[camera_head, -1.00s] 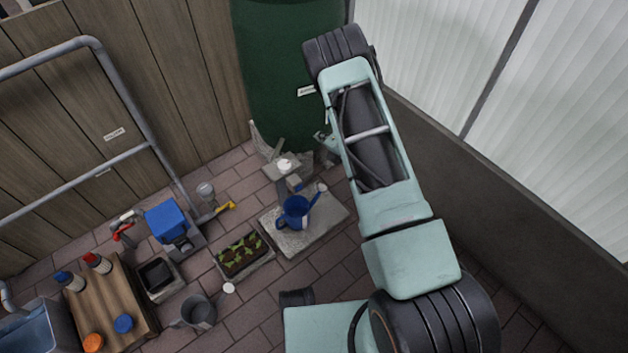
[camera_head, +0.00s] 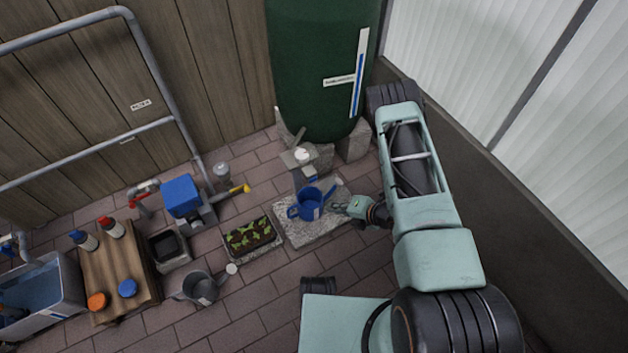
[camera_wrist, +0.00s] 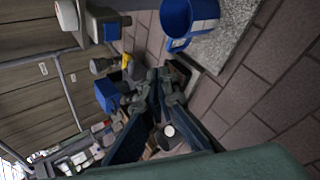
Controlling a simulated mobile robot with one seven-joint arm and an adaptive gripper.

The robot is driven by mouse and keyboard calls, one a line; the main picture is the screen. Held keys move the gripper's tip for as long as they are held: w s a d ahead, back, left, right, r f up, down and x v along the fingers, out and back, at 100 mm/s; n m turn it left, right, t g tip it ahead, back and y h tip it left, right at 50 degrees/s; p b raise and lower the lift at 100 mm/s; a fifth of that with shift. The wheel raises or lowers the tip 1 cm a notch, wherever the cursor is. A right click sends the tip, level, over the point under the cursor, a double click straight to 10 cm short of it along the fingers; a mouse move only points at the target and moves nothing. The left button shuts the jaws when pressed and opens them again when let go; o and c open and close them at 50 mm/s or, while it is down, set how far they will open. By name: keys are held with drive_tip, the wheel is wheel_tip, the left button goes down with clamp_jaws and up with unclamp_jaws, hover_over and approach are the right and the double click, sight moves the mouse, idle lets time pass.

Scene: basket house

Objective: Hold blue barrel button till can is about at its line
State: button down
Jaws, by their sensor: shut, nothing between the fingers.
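The blue watering can (camera_head: 308,204) stands upright on a pale stone slab (camera_head: 296,238) below a grey tap post. It also shows in the wrist view (camera_wrist: 188,22), with a pale marking on its side. The post carries a white round cap (camera_head: 302,155) and a small blue part (camera_head: 311,172), perhaps the button; I cannot tell. The green barrel (camera_head: 320,70) stands behind, with a blue-and-white gauge strip (camera_head: 359,75). My gripper (camera_head: 341,207) is shut and empty, just right of the can, apart from the post. The water level is not readable.
A planter of seedlings (camera_head: 251,236) and a grey watering can (camera_head: 201,288) are left of the slab. A blue box-shaped device (camera_head: 182,196) and a wooden crate (camera_head: 118,270) with bottles stand further left. A low wall (camera_head: 480,165) bounds the right.

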sight(313, 180)
drive_tip(key=w+a+b, duration=0.2)
drive_tip(key=w+a, duration=0.2)
drive_tip(key=w, duration=0.3)
drive_tip(key=shift+a, duration=0.4)
drive_tip(key=shift+w, duration=0.15)
idle(1.0)
drive_tip(key=shift+w+a+b, duration=0.2)
drive_tip(key=shift+w+b, duration=0.1)
drive_tip(key=shift+b, duration=0.15)
drive_tip(key=shift+w+a, duration=0.3)
drive_tip(key=shift+w, duration=0.1)
idle(4.9)
